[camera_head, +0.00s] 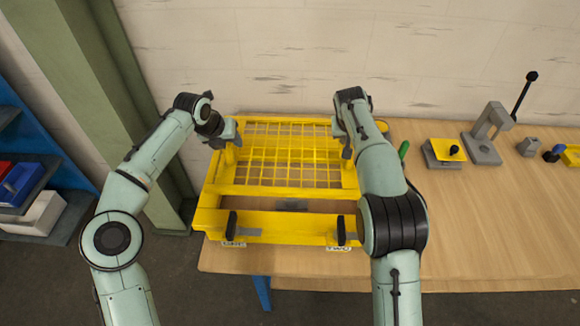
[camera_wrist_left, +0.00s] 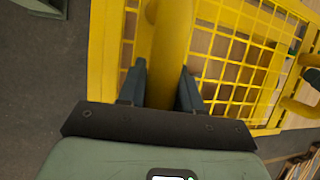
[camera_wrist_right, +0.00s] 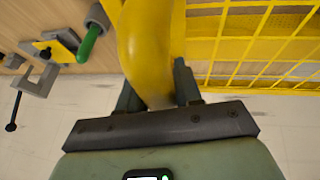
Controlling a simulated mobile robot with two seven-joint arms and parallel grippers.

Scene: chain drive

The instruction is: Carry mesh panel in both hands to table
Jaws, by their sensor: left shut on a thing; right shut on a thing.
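The yellow mesh panel (camera_head: 290,172) is in the head view, over the left end of the wooden table (camera_head: 480,225). I cannot tell whether it touches the tabletop. My left gripper (camera_head: 232,142) is shut on the panel's yellow handle at its left side; the fingers stand on both sides of that handle in the left wrist view (camera_wrist_left: 160,88). My right gripper (camera_head: 346,140) is shut on the other yellow handle, which shows between its fingers in the right wrist view (camera_wrist_right: 158,88). My right forearm hides the panel's right edge.
A green handle (camera_head: 403,149) lies just right of the panel. Farther right stand a grey block with a yellow plate (camera_head: 445,152), a grey press with a black lever (camera_head: 488,132) and small parts. A green column (camera_head: 135,110) and a blue shelf (camera_head: 40,160) are at left.

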